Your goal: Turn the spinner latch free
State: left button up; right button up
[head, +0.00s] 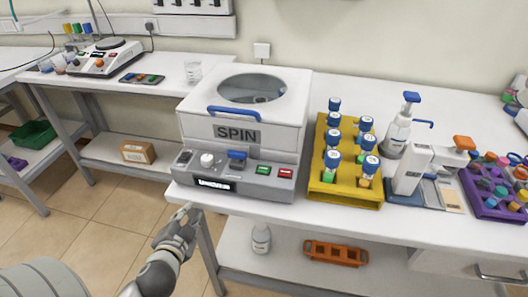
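The spinner (285,133) is a white box marked SPIN, standing on the near bench. Its lid is down, with a round window on top and a blue handle (235,111) at the front. A small blue latch (237,158) sits on the grey front panel, between a white knob (207,160) and a green button (263,170). A red button (285,173) is further right. My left gripper (184,216) is below and left of the panel, in front of the bench edge and apart from the latch. Its finger gap is too small to judge. My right gripper is not in view.
A yellow rack (349,197) of blue-capped tubes stands close right of the spinner. Beyond are a pump bottle (397,135), a white device (411,170) and a purple rack (487,207). The bench's front edge (290,216) lies beside my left gripper. Floor shows at left.

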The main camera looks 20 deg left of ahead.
pick_arm(q)
notch_tip(320, 180, up, 4)
jog(key=d, duration=0.1)
jog(key=m+t+h, duration=0.6)
jog(key=m+h, duration=0.3)
jog(key=m, duration=0.6)
send_near(235, 157)
jog(key=w+p, duration=0.1)
jog(key=w, duration=0.1)
jog(key=w+d+p, duration=0.1)
jog(key=w, duration=0.2)
jog(key=w+p, duration=0.1)
jog(key=w, duration=0.2)
jog(key=shift+w+d+r+p, duration=0.2)
jog(key=shift+d+r+p, duration=0.05)
jog(key=shift+r+p, duration=0.1)
jog(key=shift+w+d+f, duration=0.1)
jog(key=shift+w+d, duration=0.05)
jog(key=shift+w, duration=0.45)
jog(key=shift+w+d+f, duration=0.1)
jog(key=shift+w, duration=0.45)
grip_shut()
